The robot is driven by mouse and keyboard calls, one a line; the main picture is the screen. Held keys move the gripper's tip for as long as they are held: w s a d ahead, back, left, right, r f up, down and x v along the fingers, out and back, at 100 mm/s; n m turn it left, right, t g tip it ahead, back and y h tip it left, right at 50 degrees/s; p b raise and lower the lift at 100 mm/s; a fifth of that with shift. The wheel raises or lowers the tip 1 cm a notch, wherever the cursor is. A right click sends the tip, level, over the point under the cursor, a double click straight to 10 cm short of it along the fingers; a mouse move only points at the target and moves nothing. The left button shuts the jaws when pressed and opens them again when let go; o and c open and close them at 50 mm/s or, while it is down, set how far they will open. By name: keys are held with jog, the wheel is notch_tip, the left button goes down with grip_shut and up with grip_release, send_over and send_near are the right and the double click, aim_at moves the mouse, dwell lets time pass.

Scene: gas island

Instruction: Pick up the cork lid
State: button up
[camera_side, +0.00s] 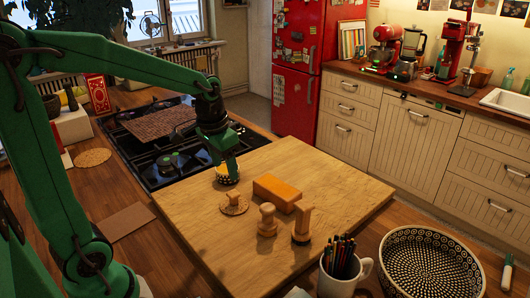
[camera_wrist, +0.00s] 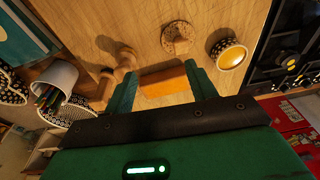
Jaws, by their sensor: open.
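The cork lid (camera_side: 234,205) is a round, flat, light brown disc with a small knob, lying on the wooden board (camera_side: 330,190). It also shows in the wrist view (camera_wrist: 177,38), beyond my fingertips. My gripper (camera_side: 228,163) points down above the back left of the board, behind the lid in the side view. In the wrist view my gripper's fingers (camera_wrist: 161,74) are apart with nothing held between them. A small patterned bowl with yellow inside (camera_side: 227,176) is partly hidden by my gripper; the wrist view shows it to the right of the lid (camera_wrist: 228,53).
An orange block (camera_side: 277,193) and two wooden pieces, one round-topped (camera_side: 267,220) and one taller (camera_side: 302,226), stand right of the lid. A mug of pencils (camera_side: 342,265) and a patterned basket (camera_side: 430,265) are at the front. The stove (camera_side: 175,160) lies behind.

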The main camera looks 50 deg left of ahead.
jog(key=g, duration=0.2)
send_over(233, 193)
notch_tip(233, 193, down, 8)
jog(key=shift+r, duration=0.15)
jog(key=shift+f, duration=3.9)
jog(key=c, duration=1.1)
jog(key=shift+o, duration=0.2)
jog(key=shift+r, duration=0.2)
jog(key=shift+r, duration=0.55)
jog(key=r, duration=0.3)
jog(key=shift+d+r, duration=0.15)
jog(key=shift+d, duration=0.25)
jog(key=s+d+r, duration=0.3)
jog(key=d+r, duration=0.3)
jog(key=d, duration=0.4)
jog(key=shift+d+r, duration=0.15)
jog(key=shift+d, duration=0.1)
